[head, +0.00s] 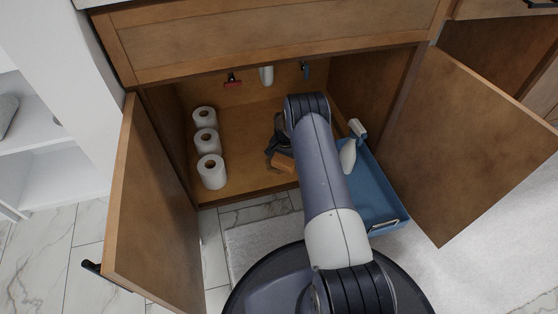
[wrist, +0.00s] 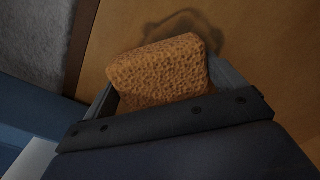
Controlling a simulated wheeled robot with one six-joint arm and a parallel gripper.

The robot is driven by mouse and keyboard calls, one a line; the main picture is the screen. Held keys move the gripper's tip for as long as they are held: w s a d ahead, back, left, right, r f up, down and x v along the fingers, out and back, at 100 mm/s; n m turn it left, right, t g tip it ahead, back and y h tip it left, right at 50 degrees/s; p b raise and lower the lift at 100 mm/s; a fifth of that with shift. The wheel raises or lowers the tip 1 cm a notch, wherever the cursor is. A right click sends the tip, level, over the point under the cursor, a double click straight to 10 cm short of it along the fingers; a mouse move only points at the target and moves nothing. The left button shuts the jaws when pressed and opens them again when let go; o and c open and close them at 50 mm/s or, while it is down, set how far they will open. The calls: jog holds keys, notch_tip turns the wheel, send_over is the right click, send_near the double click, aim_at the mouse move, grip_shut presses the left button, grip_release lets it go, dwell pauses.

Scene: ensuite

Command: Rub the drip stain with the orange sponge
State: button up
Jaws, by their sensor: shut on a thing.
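The orange sponge (wrist: 158,72) is held between the two fingers of my gripper (wrist: 168,82) in the wrist view. In the head view the sponge (head: 283,162) is low inside the open cabinet, near its front edge, below my gripper (head: 274,148). A dark ring-shaped mark, looking like the drip stain (wrist: 190,20), shows on the wooden cabinet floor just beyond the sponge. The sponge hides part of it. I cannot tell whether the sponge touches the floor. In the head view my arm hides the stain.
Several white paper rolls (head: 206,140) stand on the left of the cabinet floor (head: 240,150). A blue tray (head: 376,190) with a spray bottle (head: 350,150) is to the right of my arm. Open doors flank the cabinet on the left (head: 150,210) and right (head: 470,140).

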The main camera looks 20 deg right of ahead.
aim_at(267, 169)
jog(key=shift+d, duration=2)
jog(key=shift+a+f, duration=0.1)
jog(key=shift+a, duration=5.45)
jog(key=shift+w, duration=1.5)
jog(key=shift+d, duration=3.9)
jog(key=shift+d, duration=1.7)
jog(key=shift+a, duration=0.15)
